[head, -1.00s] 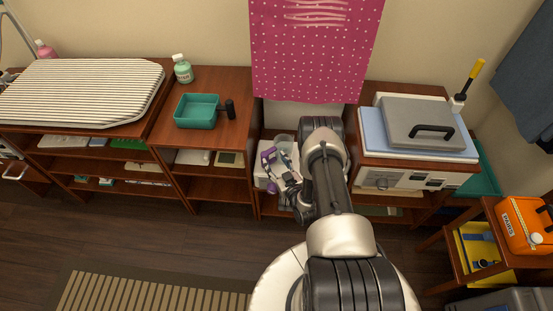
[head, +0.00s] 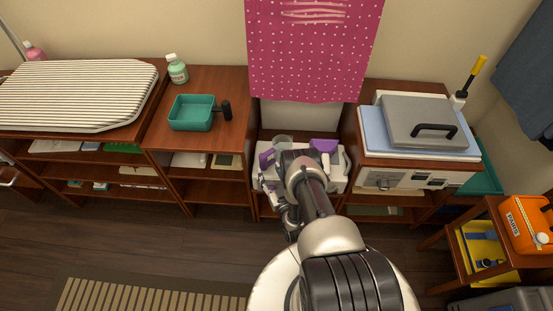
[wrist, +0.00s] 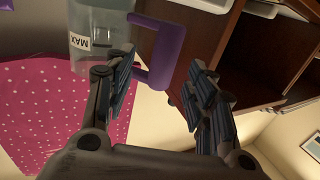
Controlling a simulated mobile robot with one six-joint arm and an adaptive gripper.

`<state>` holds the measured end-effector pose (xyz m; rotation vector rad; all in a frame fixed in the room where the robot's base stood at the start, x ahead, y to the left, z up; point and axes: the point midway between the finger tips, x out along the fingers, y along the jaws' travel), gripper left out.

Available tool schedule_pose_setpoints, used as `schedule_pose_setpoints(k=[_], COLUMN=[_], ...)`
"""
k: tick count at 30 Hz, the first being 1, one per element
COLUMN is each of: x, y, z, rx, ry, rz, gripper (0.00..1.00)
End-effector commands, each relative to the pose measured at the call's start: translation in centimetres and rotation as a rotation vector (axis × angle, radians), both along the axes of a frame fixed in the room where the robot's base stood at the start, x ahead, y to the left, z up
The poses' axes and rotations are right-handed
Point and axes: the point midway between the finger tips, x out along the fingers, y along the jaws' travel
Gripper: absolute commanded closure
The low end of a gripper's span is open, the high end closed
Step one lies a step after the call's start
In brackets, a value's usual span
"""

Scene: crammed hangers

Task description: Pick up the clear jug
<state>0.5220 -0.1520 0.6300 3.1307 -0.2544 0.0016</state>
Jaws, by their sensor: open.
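The clear jug (wrist: 95,38) has a purple handle (wrist: 168,50) and a MAX label, and shows at the upper left of the wrist view. Its top is cut off there. My gripper (wrist: 160,88) is open, one finger on each side. The handle's lower end shows between the fingers, and the left finger overlaps the jug's edge in the picture. I cannot tell whether they touch. In the head view the clear jug (head: 282,142) stands in the low middle bay, partly hidden by my arm, which also hides the fingertips.
Another purple item (head: 323,145) sits to the right in the same bay. A pink dotted cloth (head: 312,55) hangs behind it. Wooden shelves with a teal tray (head: 192,115) are on the left. A white appliance (head: 400,179) closes the right side.

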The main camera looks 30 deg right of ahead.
Motion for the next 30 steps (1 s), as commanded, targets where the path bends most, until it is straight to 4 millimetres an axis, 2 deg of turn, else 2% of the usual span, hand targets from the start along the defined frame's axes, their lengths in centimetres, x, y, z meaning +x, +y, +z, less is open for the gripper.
schedule_pose_setpoints(k=[1,8,15,18,26,30], x=[0.7,2.3,5.8,6.6,6.8,6.8], y=[-0.1,-0.2,-0.4,-0.5,-0.6,-0.6], z=[-0.1,0.0,-0.1,0.0,0.1,0.1], rx=[-0.001,0.0,0.0,0.0,0.0,0.0], ry=[-0.002,-0.001,-0.002,0.0,0.001,0.001], rz=[0.0,0.001,0.0,0.0,-0.001,-0.001], gripper=[0.5,0.5,0.5,0.5,0.5,0.59])
